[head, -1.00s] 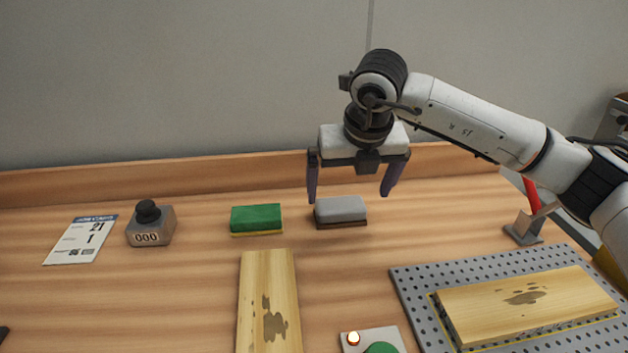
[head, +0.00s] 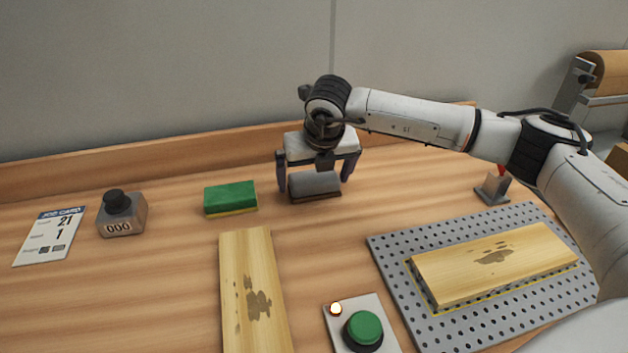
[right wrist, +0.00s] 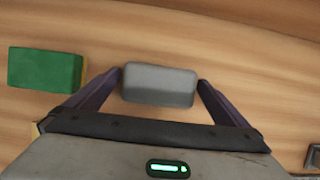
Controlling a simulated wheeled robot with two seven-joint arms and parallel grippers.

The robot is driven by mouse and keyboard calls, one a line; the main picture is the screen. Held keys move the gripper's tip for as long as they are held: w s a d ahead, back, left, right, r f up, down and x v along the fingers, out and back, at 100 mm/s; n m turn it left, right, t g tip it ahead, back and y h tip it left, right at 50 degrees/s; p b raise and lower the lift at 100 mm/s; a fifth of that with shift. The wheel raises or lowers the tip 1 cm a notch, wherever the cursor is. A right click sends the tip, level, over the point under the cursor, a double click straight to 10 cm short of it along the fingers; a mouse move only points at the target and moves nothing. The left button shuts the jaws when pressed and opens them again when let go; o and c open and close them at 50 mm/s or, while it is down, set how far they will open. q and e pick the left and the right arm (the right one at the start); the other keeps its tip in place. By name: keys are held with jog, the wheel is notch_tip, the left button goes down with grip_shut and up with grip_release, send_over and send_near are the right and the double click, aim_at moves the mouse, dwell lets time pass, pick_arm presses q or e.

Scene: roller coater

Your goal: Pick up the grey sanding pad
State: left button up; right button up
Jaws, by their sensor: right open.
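The grey sanding pad (head: 314,184), a block with a dark underside, lies on the wooden table near the back ledge. My right gripper (head: 315,184) is open and low over the pad, one finger to each side of it. In the right wrist view the pad (right wrist: 160,83) sits between the spread fingertips of my right gripper (right wrist: 160,84), with the left finger very close to its left end. I cannot tell whether either finger touches the pad. My left gripper is not in view.
A green sponge-like block (head: 230,197) lies left of the pad. A stained board (head: 253,290) lies in front; another board (head: 495,262) is on the perforated plate (head: 390,262). A green button (head: 363,331) is at the front.

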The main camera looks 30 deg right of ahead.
aim_at(314, 176)
jog(key=shift+f, duration=0.1)
jog(key=shift+w, duration=0.1)
jog(key=c, duration=1)
jog(key=shift+r, duration=0.2)
notch_tip(314, 176, up, 10)
jog(key=shift+f+b, duration=0.15)
jog(key=shift+b, duration=0.6)
jog(key=o, duration=0.6)
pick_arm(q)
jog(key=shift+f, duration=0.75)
pick_arm(e)
jog(key=c, duration=0.4)
